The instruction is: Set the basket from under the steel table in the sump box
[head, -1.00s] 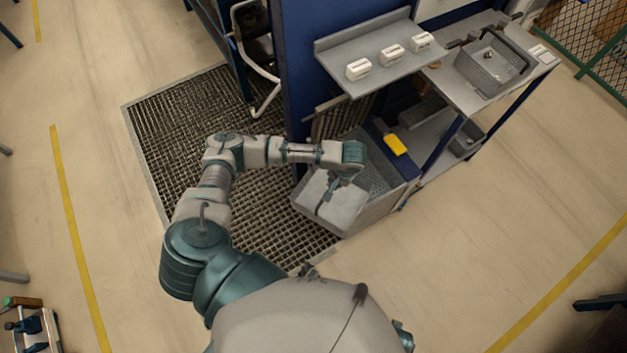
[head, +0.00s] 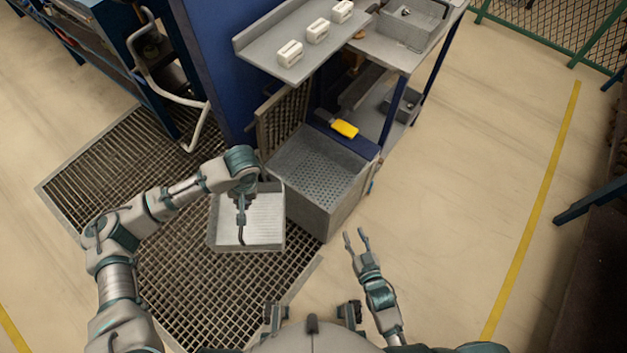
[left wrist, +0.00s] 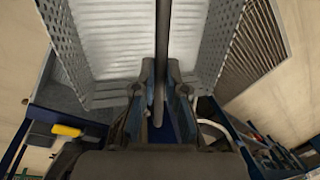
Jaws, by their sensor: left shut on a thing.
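The light grey basket (head: 266,222) hangs from my left gripper (head: 241,203) above the floor grating, left of the sump box. In the left wrist view the gripper (left wrist: 160,92) is shut on the basket's upright grey bar, with the pale mesh basket (left wrist: 112,45) beyond it. The sump box (head: 338,212) is an open grey box with a perforated inside and looks empty. The basket's right side is close to the box's left wall; I cannot tell if they touch. My right gripper (head: 357,241) is open and empty, in front of the box. The steel table (head: 385,62) stands behind.
A blue post (head: 215,65) and a raised slatted panel (head: 281,118) stand behind the basket. A yellow item (head: 345,129) lies on the blue ledge behind the box. White blocks (head: 317,31) sit on the upper shelf. Floor right of the box is clear.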

